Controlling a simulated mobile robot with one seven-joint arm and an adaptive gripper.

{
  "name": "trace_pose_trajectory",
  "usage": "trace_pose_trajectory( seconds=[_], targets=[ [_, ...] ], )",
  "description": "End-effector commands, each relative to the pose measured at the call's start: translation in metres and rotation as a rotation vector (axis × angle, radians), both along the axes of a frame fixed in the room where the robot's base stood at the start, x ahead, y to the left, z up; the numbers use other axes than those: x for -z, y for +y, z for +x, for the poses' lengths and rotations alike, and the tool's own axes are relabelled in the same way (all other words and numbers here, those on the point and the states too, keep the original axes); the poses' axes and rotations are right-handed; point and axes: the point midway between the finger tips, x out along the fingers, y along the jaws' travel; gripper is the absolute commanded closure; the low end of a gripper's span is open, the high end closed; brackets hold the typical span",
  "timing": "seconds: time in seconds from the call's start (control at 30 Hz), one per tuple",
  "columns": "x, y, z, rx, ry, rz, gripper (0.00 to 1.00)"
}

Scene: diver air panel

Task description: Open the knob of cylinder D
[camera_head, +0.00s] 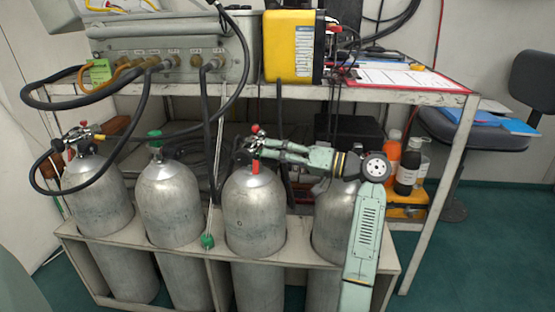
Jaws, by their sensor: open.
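Four grey gas cylinders stand in a row in a rack: the first (97,200), second (170,205), third (254,212) and fourth (332,222) from the left. No letter is readable, so I cannot tell which is cylinder D. The second has a green knob (154,135) on top. Red parts (255,129) show on the third cylinder's valve. My gripper (250,150) is open at that valve, pointing left; I cannot tell if it touches. My forearm covers part of the fourth cylinder, and its valve is hidden.
The light rack (222,259) holds the cylinders. Above and behind stands a table (400,92) with a grey air panel (160,60), a yellow case (291,46) and papers. Black hoses hang over the left cylinders. Bottles (408,168) stand behind my arm at right.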

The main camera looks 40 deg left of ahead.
Motion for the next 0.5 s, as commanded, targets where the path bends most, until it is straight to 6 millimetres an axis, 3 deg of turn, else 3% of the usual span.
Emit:
trace_pose_trajectory(
  seconds=[0.3,0.5],
  targets=[
    [-0.063,0.0,0.0,-0.001,-0.004,0.002,0.46],
    [-0.083,0.0,0.0,0.0,-0.002,0.001,0.46]
  ],
)
